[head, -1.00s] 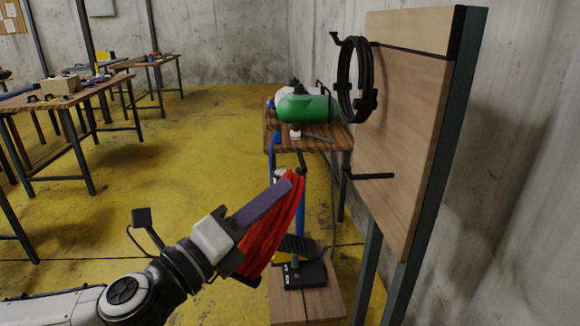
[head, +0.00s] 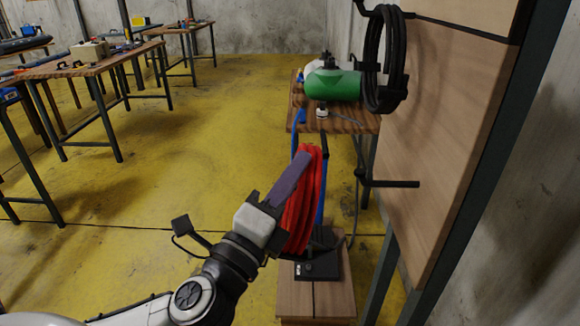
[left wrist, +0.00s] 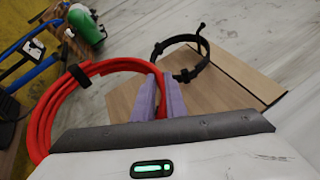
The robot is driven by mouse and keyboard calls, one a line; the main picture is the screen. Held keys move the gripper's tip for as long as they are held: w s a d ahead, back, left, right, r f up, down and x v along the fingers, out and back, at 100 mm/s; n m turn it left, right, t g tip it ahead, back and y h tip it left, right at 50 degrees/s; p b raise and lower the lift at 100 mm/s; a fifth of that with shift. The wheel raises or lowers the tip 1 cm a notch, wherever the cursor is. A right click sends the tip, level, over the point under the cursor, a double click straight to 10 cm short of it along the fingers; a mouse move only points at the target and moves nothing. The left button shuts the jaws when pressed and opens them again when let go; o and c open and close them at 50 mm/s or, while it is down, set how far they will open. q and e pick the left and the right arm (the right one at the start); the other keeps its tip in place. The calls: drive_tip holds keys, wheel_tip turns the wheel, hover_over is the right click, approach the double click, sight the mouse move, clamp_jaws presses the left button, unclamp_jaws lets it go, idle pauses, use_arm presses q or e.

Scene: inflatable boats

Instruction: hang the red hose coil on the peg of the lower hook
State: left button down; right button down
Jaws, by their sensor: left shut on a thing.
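The red hose coil (head: 307,205) hangs from my left gripper (head: 297,168), seen nearly edge-on in the head view. The gripper's purple fingers are shut on its upper part. In the left wrist view the coil (left wrist: 42,118) is a wide red loop with a black strap, running between the fingers (left wrist: 158,98). The lower hook (head: 390,184) is a dark peg by the wooden board, to the right of the coil and apart from it in the picture. Its peg looks bare. My right gripper is in neither view.
A black hose coil (head: 367,62) hangs on the upper hook of the wooden board (head: 455,130). Behind the red coil stand a small table (head: 350,122) with a green tank (head: 333,85) and a black-based pump (head: 318,268) on a wooden box.

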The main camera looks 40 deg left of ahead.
sight(318, 171)
use_arm(q)
drive_tip(key=shift+w+d, duration=0.5)
drive_tip(key=shift+d, duration=0.15)
drive_tip(key=shift+w+d+p, duration=0.3)
drive_tip(key=shift+w+d, duration=0.3)
drive_tip(key=shift+d, duration=0.2)
drive_tip(key=w+d, duration=0.2)
drive_tip(key=d, duration=0.1)
drive_tip(key=w+d+f, duration=0.1)
drive_tip(key=w+d, duration=0.1)
drive_tip(key=d, duration=0.1)
drive_tip(key=w+d+f, duration=0.1)
drive_tip(key=w+d, duration=0.1)
drive_tip(key=d, duration=0.1)
drive_tip(key=shift+f+b, duration=0.1)
drive_tip(key=shift+b, duration=0.3)
drive_tip(key=shift+w+d+f+b, duration=0.1)
drive_tip(key=shift+d+f+b, duration=0.05)
drive_tip(key=shift+f+b, duration=0.4)
drive_tip(key=shift+d+f+b, duration=0.15)
drive_tip(key=shift+f+b, duration=0.3)
drive_tip(key=shift+f, duration=0.05)
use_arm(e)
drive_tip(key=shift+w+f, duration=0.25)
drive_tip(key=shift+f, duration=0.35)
